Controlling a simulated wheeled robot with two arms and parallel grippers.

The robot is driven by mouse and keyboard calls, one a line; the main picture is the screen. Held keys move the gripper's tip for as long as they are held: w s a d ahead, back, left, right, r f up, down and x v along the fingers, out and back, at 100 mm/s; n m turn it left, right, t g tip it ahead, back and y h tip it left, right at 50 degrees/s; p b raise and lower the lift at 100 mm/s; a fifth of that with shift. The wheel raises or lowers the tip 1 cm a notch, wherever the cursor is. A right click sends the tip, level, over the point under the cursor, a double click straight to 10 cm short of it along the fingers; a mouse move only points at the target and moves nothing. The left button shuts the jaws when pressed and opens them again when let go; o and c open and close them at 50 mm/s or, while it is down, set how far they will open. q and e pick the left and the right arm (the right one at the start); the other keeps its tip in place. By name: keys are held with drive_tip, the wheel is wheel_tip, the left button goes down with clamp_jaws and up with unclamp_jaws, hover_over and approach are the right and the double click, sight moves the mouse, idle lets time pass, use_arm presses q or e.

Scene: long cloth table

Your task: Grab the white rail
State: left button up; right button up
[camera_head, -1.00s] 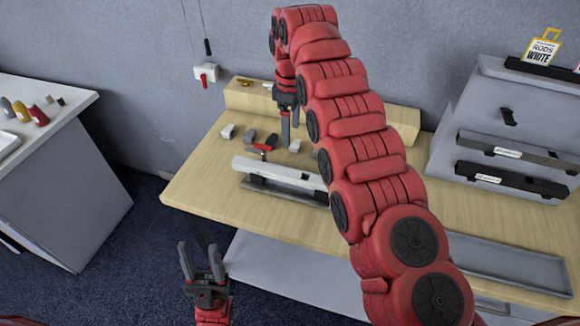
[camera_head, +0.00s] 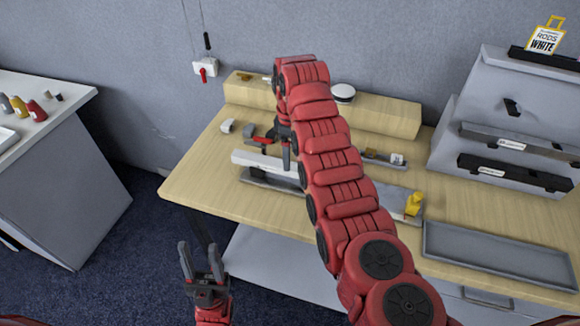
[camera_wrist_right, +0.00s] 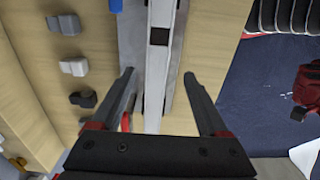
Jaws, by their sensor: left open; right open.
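The white rail (camera_head: 250,159) lies lengthwise on a grey fixture (camera_head: 262,180) on the wooden table; my right arm hides its middle. In the right wrist view the white rail (camera_wrist_right: 157,75) runs up the picture and has a dark square on it. My right gripper (camera_head: 287,165) is over the rail. In the wrist view its open fingers (camera_wrist_right: 160,85) stand on either side of the rail, apart from it; their height above it is hard to judge. My left gripper (camera_head: 199,252) is open and empty in front of the table, over the floor.
A red-and-grey tool (camera_head: 262,141) and a small pale block (camera_head: 227,126) lie behind the rail. A yellow piece (camera_head: 414,203) is at the fixture's right end. A grey tray (camera_head: 500,258) sits at the right, below a stepped rack (camera_head: 480,110) with dark bars.

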drive_tip(key=shift+a+f+p, duration=0.1)
drive_tip(key=shift+f+p, duration=0.25)
drive_tip(key=shift+p, duration=0.1)
drive_tip(key=shift+w+f+p, duration=0.15)
drive_tip(key=shift+f+p, duration=0.2)
drive_tip(key=shift+f, duration=0.15)
drive_tip(key=shift+w+f+p, duration=0.15)
drive_tip(key=shift+f+p, duration=0.15)
drive_tip(key=shift+f, duration=0.95)
drive_tip(key=shift+a+f+b, duration=0.1)
drive_tip(key=shift+f+b, duration=0.2)
drive_tip(key=shift+f, duration=0.25)
drive_tip(key=shift+c, duration=0.3)
clamp_jaws()
